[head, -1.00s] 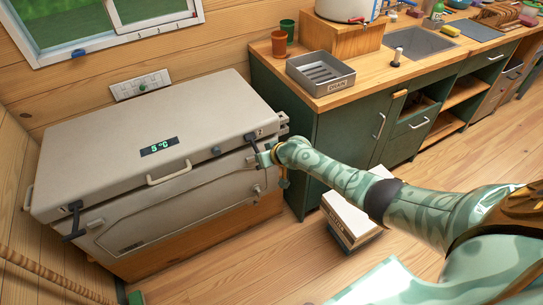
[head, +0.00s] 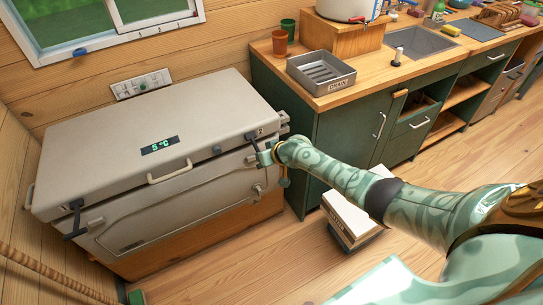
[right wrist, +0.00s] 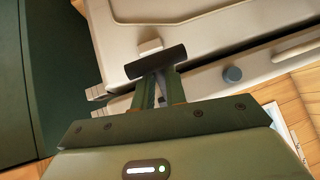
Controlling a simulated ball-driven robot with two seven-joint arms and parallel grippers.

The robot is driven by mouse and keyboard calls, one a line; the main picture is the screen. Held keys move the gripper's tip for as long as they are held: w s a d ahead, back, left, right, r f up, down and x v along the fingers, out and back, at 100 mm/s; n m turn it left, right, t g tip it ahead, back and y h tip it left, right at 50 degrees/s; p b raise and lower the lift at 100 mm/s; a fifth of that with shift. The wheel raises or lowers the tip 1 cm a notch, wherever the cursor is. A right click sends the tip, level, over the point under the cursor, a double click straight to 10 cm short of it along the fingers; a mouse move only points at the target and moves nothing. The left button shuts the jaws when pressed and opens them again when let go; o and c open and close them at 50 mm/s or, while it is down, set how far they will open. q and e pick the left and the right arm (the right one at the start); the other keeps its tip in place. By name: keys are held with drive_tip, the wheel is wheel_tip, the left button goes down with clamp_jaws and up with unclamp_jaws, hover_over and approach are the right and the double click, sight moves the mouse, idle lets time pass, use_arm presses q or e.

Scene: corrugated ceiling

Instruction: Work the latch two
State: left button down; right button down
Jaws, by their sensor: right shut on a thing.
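The grey chest cooler (head: 150,135) stands by the left wall with its lid down. A dark latch (head: 254,141) is at the right end of its front, and another dark latch (head: 74,220) hangs at the left end. My right gripper (head: 266,156) is at the right-end latch. My left gripper is not in view.
A green cabinet (head: 335,145) stands close to the cooler's right end, with a grey drain tray (head: 320,73) on its counter. A white-topped box (head: 345,212) sits on the floor beneath my right arm. The wooden floor in front is mostly clear.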

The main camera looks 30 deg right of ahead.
drive_tip(key=shift+d, duration=0.2)
drive_tip(key=c, duration=1.7)
unclamp_jaws()
drive_tip(key=shift+s+r, duration=0.1)
drive_tip(key=shift+s, duration=0.1)
drive_tip(key=p+v, duration=0.4)
drive_tip(key=v, duration=0.4)
drive_tip(key=p+v, duration=0.5)
drive_tip(key=v, duration=0.3)
drive_tip(key=shift+s+d+r, duration=0.15)
drive_tip(key=shift+d+r, duration=0.1)
drive_tip(key=shift+d, duration=0.05)
